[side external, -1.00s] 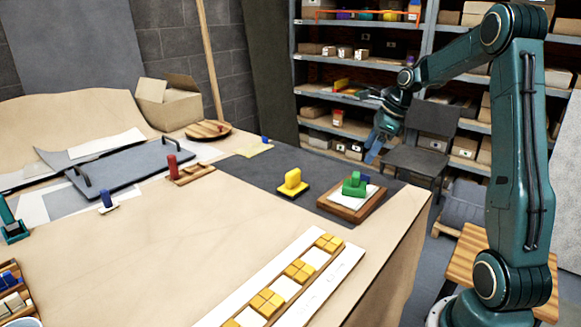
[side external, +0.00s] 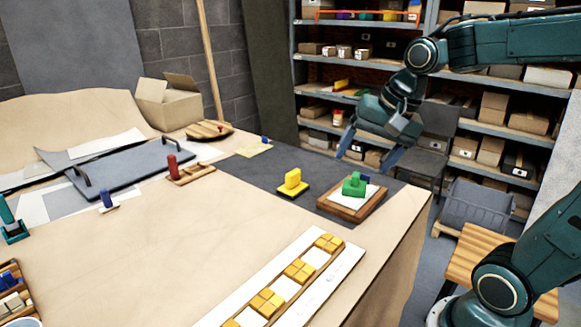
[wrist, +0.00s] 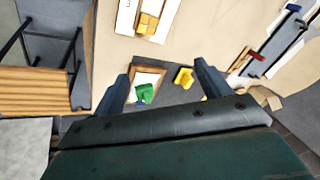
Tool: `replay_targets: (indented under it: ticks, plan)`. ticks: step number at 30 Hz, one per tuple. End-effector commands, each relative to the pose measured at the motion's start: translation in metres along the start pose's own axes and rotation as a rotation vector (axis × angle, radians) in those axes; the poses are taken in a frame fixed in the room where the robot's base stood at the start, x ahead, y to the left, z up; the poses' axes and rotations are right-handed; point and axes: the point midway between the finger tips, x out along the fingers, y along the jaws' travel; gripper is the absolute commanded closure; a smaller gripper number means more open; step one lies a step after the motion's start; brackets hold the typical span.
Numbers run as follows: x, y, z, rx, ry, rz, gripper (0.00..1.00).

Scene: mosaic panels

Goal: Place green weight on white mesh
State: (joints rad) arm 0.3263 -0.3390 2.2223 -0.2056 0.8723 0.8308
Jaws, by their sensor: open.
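The green weight (side external: 354,186) has a stepped shape and stands on the white sheet (side external: 338,196) of a wooden-framed board (side external: 368,210) near the table's right edge. I cannot tell whether this white sheet is mesh. The green weight also shows in the wrist view (wrist: 146,93), between my fingers in the picture, on the board's lower part. My gripper (side external: 365,156) is open and empty, in the air behind and above the board, with its fingers pointing down. In the wrist view, my gripper's fingers (wrist: 162,80) are spread wide. A small blue piece (side external: 365,179) is partly hidden behind the weight.
A yellow weight (side external: 292,182) stands on the dark mat (side external: 240,170) left of the board. A strip with yellow and white squares (side external: 283,287) lies in front. A red-handled block (side external: 172,166) and blue-handled piece (side external: 106,200) stand further left. The table's middle is clear.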

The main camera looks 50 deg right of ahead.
Motion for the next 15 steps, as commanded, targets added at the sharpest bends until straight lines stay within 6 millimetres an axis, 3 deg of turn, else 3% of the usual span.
replay_targets:
  ticks: [3,9,15]
  plan:
    - [-0.01,0.007,0.029,-0.221,0.019,-0.013,0.24]
    - [-0.019,0.025,0.068,-0.579,0.05,-0.028,0.24]
    - [-0.022,0.044,0.093,-0.852,0.078,-0.038,0.24]
